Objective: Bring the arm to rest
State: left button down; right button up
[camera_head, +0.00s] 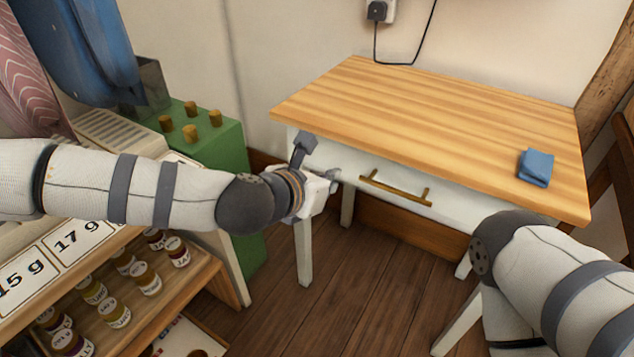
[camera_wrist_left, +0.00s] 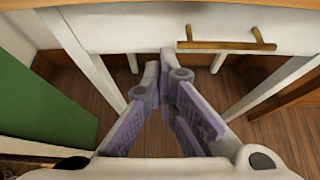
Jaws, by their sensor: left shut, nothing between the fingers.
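My left arm comes in from the left in the head view. Its gripper (camera_head: 333,180) is in front of the white drawer front of the wood-topped table (camera_head: 430,110), to the left of the brass handle (camera_head: 395,192). In the left wrist view the fingers of the left gripper (camera_wrist_left: 167,62) are together with nothing between them. The handle also shows there (camera_wrist_left: 228,45), to the right of the fingertips and apart from them. My right arm (camera_head: 560,275) shows at the lower right of the head view, but its gripper is out of view.
A folded blue cloth (camera_head: 536,167) lies on the table's right end. At left are a green cabinet (camera_head: 235,150) with several wooden knobs and a shelf (camera_head: 175,295) with several labelled jars. A table leg (camera_head: 303,255) stands below my left gripper. The wooden floor (camera_head: 370,270) under the table is clear.

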pick_arm(q)
jog(key=s+a+f+m+g+y+p, duration=0.15)
jog(key=s+f+m, duration=0.3)
jog(key=s, duration=0.45)
jog(key=s+a+f+m+g+p, duration=0.25)
jog(key=s+f+m, duration=0.2)
jog(key=s, duration=0.35)
jog(key=s+a+f+m+g+p, duration=0.1)
jog(key=s+a+f+m+g, duration=0.25)
jog(key=s, duration=0.55)
jog(key=s+a+r+m+g+y+p, duration=0.1)
jog(key=s+a+m+g+y+p, duration=0.3)
jog(key=s+a+m, duration=1.2)
jog(key=s+a+y, duration=0.1)
jog(key=s+a, duration=0.4)
jog(key=s, duration=0.2)
jog(key=shift+s+y+p, duration=0.25)
jog(key=shift+y+p, duration=0.05)
jog(key=shift+y, duration=0.05)
pick_arm(e)
jog(key=w+r+t, duration=0.3)
jog(key=w+r, duration=0.6)
jog(key=r, duration=0.1)
jog(key=shift+r, duration=0.25)
pick_arm(q)
jog(key=shift+r+g, duration=0.1)
jog(key=shift+g, duration=0.15)
